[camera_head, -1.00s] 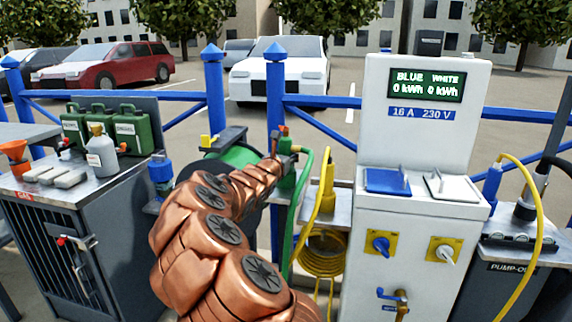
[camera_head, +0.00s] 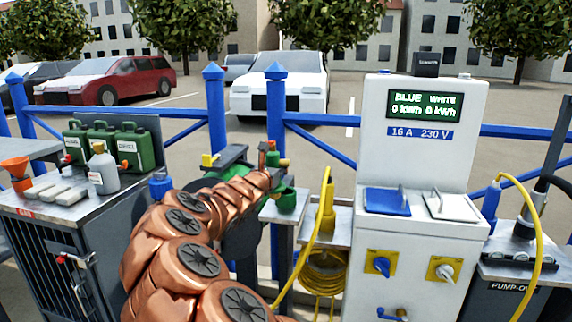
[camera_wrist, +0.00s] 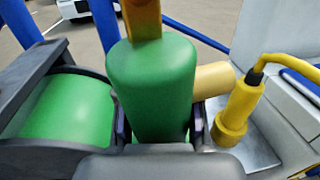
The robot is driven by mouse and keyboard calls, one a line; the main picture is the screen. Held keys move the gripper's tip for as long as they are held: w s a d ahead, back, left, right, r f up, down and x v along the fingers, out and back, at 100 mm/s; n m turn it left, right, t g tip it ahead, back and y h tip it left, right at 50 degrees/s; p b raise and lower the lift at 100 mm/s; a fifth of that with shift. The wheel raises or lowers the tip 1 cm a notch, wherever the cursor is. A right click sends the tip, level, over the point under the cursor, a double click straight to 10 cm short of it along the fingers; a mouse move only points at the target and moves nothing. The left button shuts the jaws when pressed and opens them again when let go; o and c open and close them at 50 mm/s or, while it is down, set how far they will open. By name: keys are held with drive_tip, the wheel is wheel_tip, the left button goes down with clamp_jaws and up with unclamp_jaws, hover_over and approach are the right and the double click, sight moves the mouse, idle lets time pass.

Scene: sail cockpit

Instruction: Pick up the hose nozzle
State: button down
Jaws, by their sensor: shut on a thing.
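The hose nozzle (camera_wrist: 152,85) has a thick green body with an orange part on top and a tan tip pointing right in the wrist view. In the head view the nozzle (camera_head: 272,158) shows small at the end of my copper-coloured arm, above a green cup-shaped piece on a small post shelf. My gripper (camera_wrist: 158,128) is shut around the nozzle's green body, with dark fingers on both sides. In the head view my gripper (camera_head: 262,180) is largely hidden by the arm. Whether the nozzle is clear of the green piece below is hard to tell.
A green hose reel (camera_wrist: 65,105) stands close left of the nozzle. A yellow plug (camera_wrist: 238,105) stands upright on a shelf at right, with a coiled yellow cable (camera_head: 323,270) below. The white power pedestal (camera_head: 415,235) is further right. Blue railings (camera_head: 330,150) run behind.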

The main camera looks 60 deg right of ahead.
drive_tip(key=w+a+r+p, duration=0.1)
drive_tip(key=a+r+p, duration=0.3)
drive_tip(key=a, duration=0.7)
drive_tip(key=shift+w+a+r+p, duration=0.2)
drive_tip(key=shift+w+p, duration=0.15)
drive_tip(key=shift+p, duration=0.3)
